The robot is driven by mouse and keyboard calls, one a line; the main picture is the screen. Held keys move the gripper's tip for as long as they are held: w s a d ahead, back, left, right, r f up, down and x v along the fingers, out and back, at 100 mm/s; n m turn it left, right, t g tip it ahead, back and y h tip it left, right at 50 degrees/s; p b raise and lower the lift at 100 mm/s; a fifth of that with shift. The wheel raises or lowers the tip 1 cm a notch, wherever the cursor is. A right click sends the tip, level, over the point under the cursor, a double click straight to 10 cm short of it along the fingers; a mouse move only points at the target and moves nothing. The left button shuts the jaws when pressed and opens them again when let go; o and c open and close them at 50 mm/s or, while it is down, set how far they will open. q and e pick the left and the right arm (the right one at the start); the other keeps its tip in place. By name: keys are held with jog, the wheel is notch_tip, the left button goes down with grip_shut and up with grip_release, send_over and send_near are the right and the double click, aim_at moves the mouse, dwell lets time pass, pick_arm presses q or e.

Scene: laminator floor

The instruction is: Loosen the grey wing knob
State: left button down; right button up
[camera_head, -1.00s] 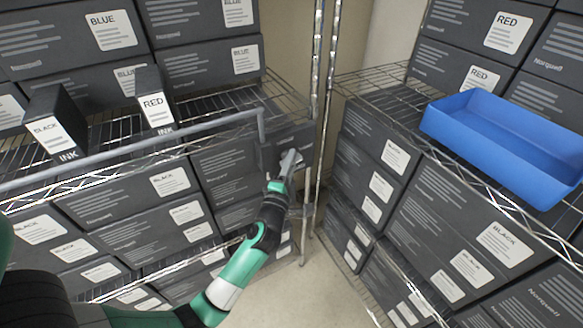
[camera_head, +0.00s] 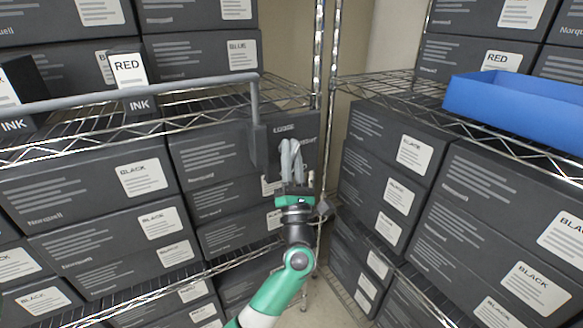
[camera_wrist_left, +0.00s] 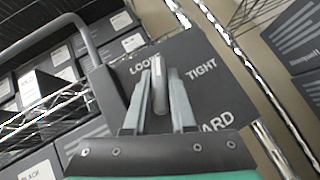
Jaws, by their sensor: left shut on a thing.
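The grey wing knob (camera_wrist_left: 158,84) shows in the left wrist view, on a dark plate (camera_wrist_left: 205,82) lettered with a partly covered "LOO…" on the left, "TIGHT" on the right and "…ARD" below. The knob's wing stands nearly upright in that picture, between the two words. My left gripper (camera_head: 290,147) is at the plate in the head view and is shut on the knob, one finger on each side. In the head view the fingers hide the knob. My right gripper is in neither view.
A grey guard bar (camera_head: 130,98) runs from the plate leftward across the shelf front. Wire shelf posts (camera_head: 318,60) rise just right of the gripper. A blue tray (camera_head: 510,108) sits on the right shelf.

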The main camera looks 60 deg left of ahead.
pick_arm(q)
jog(key=n+g+y, duration=0.1)
jog(key=n+g, duration=0.2)
jog(key=n, duration=0.1)
jog(key=n+g+y, duration=0.1)
jog(key=n+g, duration=0.5)
jog(key=shift+f+n+g, duration=0.1)
jog(key=shift+n+g, duration=0.3)
jog(key=shift+f+n+g, duration=0.1)
jog(key=shift+n+g, duration=0.3)
jog(key=shift+g, duration=0.1)
jog(key=c, duration=1.2)
grip_release()
jog(key=o, duration=0.4)
jog(key=shift+a, duration=0.1)
